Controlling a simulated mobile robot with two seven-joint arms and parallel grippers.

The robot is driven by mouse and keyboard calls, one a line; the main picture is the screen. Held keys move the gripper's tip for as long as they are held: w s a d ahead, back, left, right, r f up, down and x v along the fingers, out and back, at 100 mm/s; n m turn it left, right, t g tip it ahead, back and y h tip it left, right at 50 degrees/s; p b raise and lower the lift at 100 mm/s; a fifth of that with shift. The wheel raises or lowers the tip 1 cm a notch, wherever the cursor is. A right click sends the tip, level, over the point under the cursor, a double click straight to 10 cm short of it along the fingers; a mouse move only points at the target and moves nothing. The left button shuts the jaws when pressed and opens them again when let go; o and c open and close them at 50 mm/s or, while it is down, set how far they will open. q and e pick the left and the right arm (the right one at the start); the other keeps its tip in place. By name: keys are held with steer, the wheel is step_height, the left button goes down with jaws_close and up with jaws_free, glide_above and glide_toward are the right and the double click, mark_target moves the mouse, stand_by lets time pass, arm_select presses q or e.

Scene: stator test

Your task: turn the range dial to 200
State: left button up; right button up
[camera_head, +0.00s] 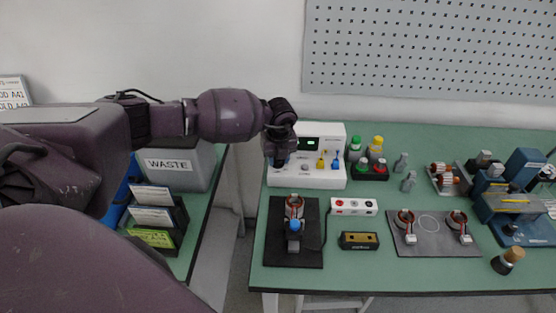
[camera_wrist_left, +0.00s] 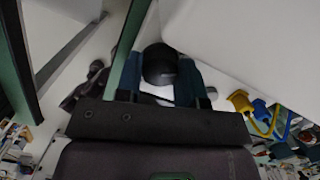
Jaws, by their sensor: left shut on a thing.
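The white test meter (camera_head: 322,143) stands near the left end of the green table, with a small dark display and yellow and blue plugs on its front. My left gripper (camera_head: 279,160) is at the left part of its front. In the left wrist view the gripper (camera_wrist_left: 172,80) is shut on a round black knob, the range dial (camera_wrist_left: 158,64), with a finger on each side. The dial's pointer and markings are not readable, and in the head view the gripper hides the dial. My right gripper is not in view.
A black mat with a stator fixture (camera_head: 294,250) lies in front of the meter. A white socket strip (camera_head: 353,206) and bottles in a dark holder (camera_head: 370,171) stand to the right. A waste bin (camera_head: 184,170) is at left, beyond a gap.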

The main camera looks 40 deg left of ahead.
arm_select(q)
steer(key=m, duration=0.4)
steer(key=shift+f+h+b, duration=0.1)
steer(key=shift+h+b, duration=0.2)
steer(key=shift+b, duration=0.05)
steer(key=m+b, duration=0.1)
steer(key=m, duration=0.3)
steer(key=shift+m+t+h, duration=0.3)
steer(key=shift+m+h, duration=0.1)
steer(key=shift+d+m, duration=0.1)
steer(key=shift+m, duration=0.6)
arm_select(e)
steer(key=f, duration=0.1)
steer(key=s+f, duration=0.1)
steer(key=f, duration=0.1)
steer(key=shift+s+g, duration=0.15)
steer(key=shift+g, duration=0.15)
arm_select(q)
steer(key=o, duration=0.5)
steer(key=shift+o, duration=1)
steer(key=shift+w, duration=0.1)
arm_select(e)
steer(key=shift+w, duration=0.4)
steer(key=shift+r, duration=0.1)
